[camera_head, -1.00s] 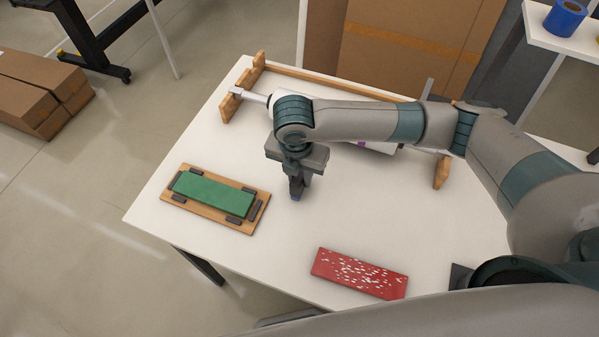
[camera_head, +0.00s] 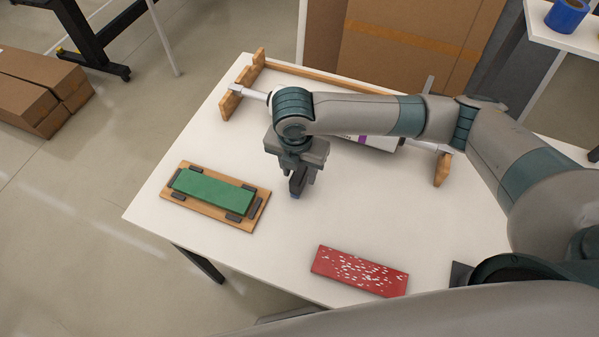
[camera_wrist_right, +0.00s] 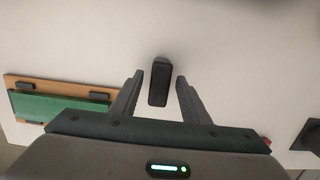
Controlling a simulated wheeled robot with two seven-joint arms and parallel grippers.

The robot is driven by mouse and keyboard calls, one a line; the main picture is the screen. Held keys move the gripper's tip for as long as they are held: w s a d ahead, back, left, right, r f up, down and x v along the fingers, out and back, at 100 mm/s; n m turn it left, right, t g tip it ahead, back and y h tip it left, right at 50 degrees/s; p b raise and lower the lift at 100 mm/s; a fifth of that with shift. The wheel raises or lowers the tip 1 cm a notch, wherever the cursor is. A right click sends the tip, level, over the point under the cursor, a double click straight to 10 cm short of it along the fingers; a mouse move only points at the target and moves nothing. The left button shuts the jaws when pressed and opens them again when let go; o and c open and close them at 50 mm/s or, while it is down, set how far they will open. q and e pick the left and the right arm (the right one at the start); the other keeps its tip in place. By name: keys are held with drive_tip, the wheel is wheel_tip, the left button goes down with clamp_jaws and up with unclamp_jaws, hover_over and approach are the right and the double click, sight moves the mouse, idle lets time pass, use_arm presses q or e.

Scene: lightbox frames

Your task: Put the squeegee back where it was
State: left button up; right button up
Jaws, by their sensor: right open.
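My right gripper (camera_head: 298,188) points down over the middle of the white table (camera_head: 215,265). In the right wrist view its two fingers (camera_wrist_right: 159,84) are open, on either side of a small dark block (camera_wrist_right: 160,82) with clear gaps to both. This block may be the squeegee, but I cannot tell for sure. In the head view it is mostly hidden by the gripper. A green slab (camera_head: 212,191) lies on a wooden board (camera_head: 187,205) with dark stops, left of the gripper. A red slab with white specks (camera_head: 359,271) lies at the front. My left gripper is not in view.
A wooden stand (camera_head: 258,62) with a white roll on a rod spans the back of the table, partly behind my right arm. A dark object (camera_head: 460,275) lies at the right front. A shelf (camera_head: 570,43) with a blue tape roll (camera_head: 566,16) stands at the back right.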

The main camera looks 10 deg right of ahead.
sight(297, 176)
drive_tip(key=r, duration=0.3)
drive_tip(key=r+b, duration=0.1)
drive_tip(key=r, duration=0.2)
drive_tip(key=s+r+b, duration=0.1)
drive_tip(key=r, duration=0.2)
drive_tip(key=shift+a+r, duration=0.15)
drive_tip(key=shift+a, duration=0.25)
drive_tip(key=shift+s+r+b, duration=0.1)
drive_tip(key=shift+r+b, duration=0.2)
drive_tip(key=shift+r, duration=0.5)
